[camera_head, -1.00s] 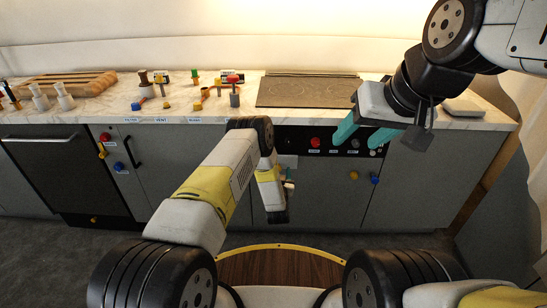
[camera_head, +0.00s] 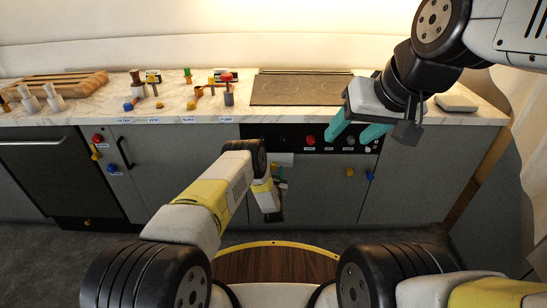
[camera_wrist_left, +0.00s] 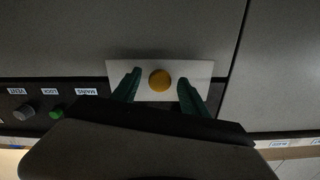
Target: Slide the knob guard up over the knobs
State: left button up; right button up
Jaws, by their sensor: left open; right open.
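Whether the fingers touch the knob I cannot tell. A red knob (camera_head: 310,140) and several grey knobs sit on the panel. My right gripper (camera_head: 349,138) is open and empty in front of the panel, partly hiding it.
The marble counter (camera_head: 180,103) carries a cooktop (camera_head: 295,90), a wooden rack (camera_head: 60,85) and several small coloured parts. Yellow (camera_head: 349,172) and blue (camera_head: 370,175) knobs sit on the lower cabinet. The cabinet front between my arms is clear.

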pick_arm(q)
grip_shut()
dwell(1.4)
